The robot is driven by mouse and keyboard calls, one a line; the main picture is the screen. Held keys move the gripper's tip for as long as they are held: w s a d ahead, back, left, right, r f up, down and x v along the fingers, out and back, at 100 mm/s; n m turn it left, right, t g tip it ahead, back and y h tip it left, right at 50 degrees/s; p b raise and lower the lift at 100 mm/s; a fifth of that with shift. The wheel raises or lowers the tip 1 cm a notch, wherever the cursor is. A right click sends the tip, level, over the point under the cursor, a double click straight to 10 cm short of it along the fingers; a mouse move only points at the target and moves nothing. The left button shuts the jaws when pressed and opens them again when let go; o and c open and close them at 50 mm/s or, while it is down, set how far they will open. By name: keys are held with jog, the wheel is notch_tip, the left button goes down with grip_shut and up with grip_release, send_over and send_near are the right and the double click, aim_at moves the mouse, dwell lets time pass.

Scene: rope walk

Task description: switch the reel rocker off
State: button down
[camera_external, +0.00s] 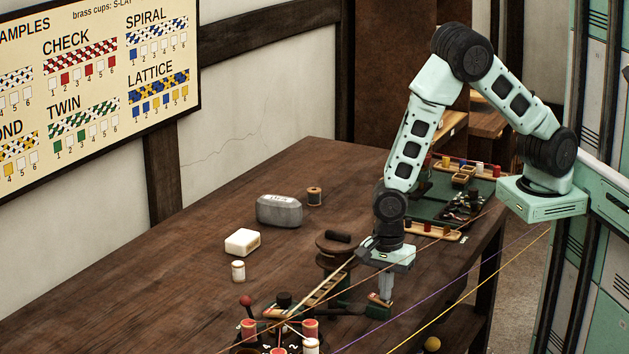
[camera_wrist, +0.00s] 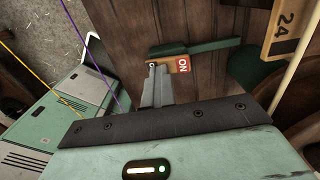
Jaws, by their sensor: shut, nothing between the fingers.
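The reel rocker (camera_wrist: 184,64) is a small wood-coloured switch with a red ON label at one end, on a green housing (camera_wrist: 205,46). In the external view the rocker (camera_external: 380,298) sits on its green box (camera_external: 378,312) near the table's front edge. My gripper (camera_wrist: 152,72) is shut and empty. Its fingertips are at the rocker's end away from the ON label and cover part of it. In the external view my gripper (camera_external: 386,297) points straight down onto the rocker. I cannot tell whether the fingertips press on it.
A wooden reel (camera_external: 335,250) stands just left of my gripper, with a slatted ramp (camera_external: 325,288) beside it. Cords cross in front, including a yellow cord (camera_external: 440,312) and a purple cord (camera_external: 425,292). A grey case (camera_external: 279,211) lies farther back.

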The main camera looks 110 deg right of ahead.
aim_at(373, 295)
jog(key=shift+s+f, duration=0.15)
jog(key=shift+f, duration=0.25)
jog(key=shift+d, duration=0.1)
jog(key=shift+w+d, duration=0.7)
jog(key=shift+d, duration=0.05)
jog(key=shift+r+p, duration=0.55)
jog(key=shift+p, duration=0.05)
notch_tip(373, 295, up, 14)
jog(key=p, duration=0.3)
jog(key=shift+w+a, duration=0.15)
jog(key=shift+a, duration=0.05)
jog(key=shift+f, duration=0.15)
jog(key=shift+w+d+g+y+b, duration=0.65)
jog(key=shift+w+g+y+b, duration=0.25)
jog(key=shift+b, duration=1.55)
